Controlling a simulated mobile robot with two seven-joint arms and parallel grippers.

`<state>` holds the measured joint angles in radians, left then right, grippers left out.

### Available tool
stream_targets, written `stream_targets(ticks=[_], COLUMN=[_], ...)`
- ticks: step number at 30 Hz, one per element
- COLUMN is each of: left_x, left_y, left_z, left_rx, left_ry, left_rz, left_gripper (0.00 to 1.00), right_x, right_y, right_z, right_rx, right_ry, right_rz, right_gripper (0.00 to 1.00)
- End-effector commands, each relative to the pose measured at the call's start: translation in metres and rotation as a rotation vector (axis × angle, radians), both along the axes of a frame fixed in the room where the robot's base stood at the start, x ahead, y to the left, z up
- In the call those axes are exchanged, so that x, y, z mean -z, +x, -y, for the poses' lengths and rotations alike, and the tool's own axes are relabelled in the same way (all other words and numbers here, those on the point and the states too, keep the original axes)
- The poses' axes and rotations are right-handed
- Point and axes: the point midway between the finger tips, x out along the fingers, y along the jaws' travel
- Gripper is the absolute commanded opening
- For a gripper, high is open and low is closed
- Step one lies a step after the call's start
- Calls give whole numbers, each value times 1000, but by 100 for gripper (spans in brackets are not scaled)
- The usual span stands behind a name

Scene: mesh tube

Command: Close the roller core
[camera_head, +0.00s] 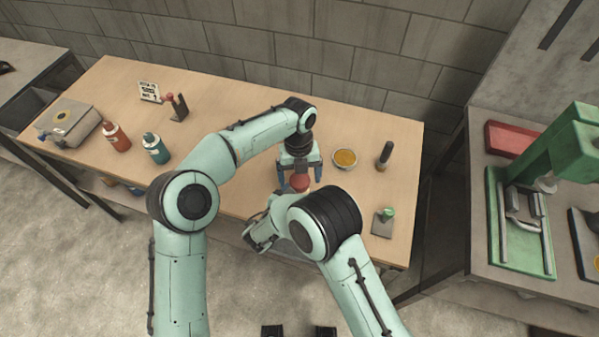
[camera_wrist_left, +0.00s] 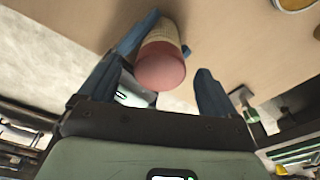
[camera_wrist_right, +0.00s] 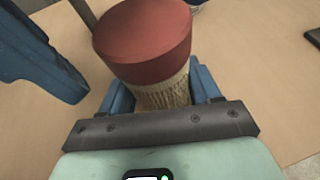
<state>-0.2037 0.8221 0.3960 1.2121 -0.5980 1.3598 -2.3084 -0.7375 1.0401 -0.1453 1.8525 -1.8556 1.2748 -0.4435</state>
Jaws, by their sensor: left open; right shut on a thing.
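The roller core is a short upright piece with a red round cap (camera_head: 300,182) over a pale mesh body, near the front of the wooden table. In the right wrist view its cap (camera_wrist_right: 142,35) hides the top of the mesh body (camera_wrist_right: 160,90), which sits between the blue fingers of my right gripper (camera_wrist_right: 160,92). My right gripper is shut on the mesh body. My left gripper (camera_head: 300,172) is open, pointing down around the red cap. In the left wrist view the cap (camera_wrist_left: 160,68) lies between the left fingers (camera_wrist_left: 155,80), with gaps beside it.
A bowl of amber contents (camera_head: 345,159) and a dark upright tool (camera_head: 384,156) stand right of the grippers. A green-knobbed block (camera_head: 383,222) sits near the right corner. Red (camera_head: 116,136) and teal (camera_head: 156,148) bottles stand left. A green press (camera_head: 540,190) is on another bench.

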Motion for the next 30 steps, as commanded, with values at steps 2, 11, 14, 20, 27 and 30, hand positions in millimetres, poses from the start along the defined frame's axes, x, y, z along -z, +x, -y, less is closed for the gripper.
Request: stream_targets(ticks=[2, 11, 14, 20, 27, 30], left_x=[-4, -56, -78, -108, -119, -119], left_y=[1, 7, 10, 13, 14, 14], left_z=[0, 0, 0, -1, -2, -2], left_rx=[-1, -2, -1, 1, 0, 0], left_ry=[-1, -4, -4, -1, 0, 0], left_rz=[1, 6, 6, 1, 0, 0], left_gripper=[91, 91, 91, 91, 91, 91], right_x=[0, 0, 0, 0, 0, 0], right_y=[0, 0, 0, 0, 0, 0], right_z=[0, 0, 0, 0, 0, 0], right_rx=[0, 0, 0, 0, 0, 0], right_ry=[-1, 0, 0, 0, 0, 0], right_rz=[1, 1, 1, 1, 1, 1], right_gripper=[0, 0, 0, 0, 0, 0])
